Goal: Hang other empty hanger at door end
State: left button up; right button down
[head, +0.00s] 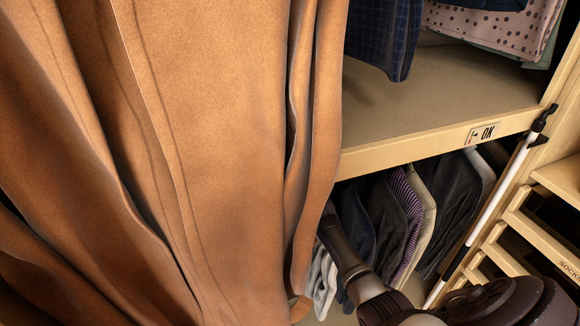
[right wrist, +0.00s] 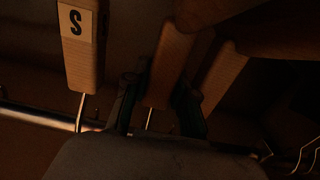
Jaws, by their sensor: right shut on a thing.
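In the right wrist view my right gripper (right wrist: 158,98) is shut on a wooden hanger (right wrist: 167,62), which sits between its two dark fingers. A thin metal hook stem shows below the hanger, near a dark metal rail (right wrist: 40,118). The view is dark, and I cannot tell whether the hook is on the rail. In the head view my right arm comes in from the bottom right, and its gripper end is hidden behind a large brown coat. My left gripper is in neither view.
The brown coat (head: 215,130) fills the left and middle of the head view. Dark clothes (head: 375,215) hang below a shelf (head: 440,100) on the right. A white rod (head: 495,200) stands near drawers. A wooden piece labelled S (right wrist: 80,45) and metal hooks (right wrist: 308,155) flank the held hanger.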

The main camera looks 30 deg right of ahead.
jog(key=c, duration=0.9)
grip_release()
jog(key=shift+f, duration=0.1)
jog(key=shift+o, duration=0.2)
jog(key=shift+s, duration=0.1)
jog(key=shift+s+a+f, duration=0.1)
jog(key=shift+s, duration=0.1)
jog(key=v, duration=1.1)
jog(key=shift+s, duration=0.2)
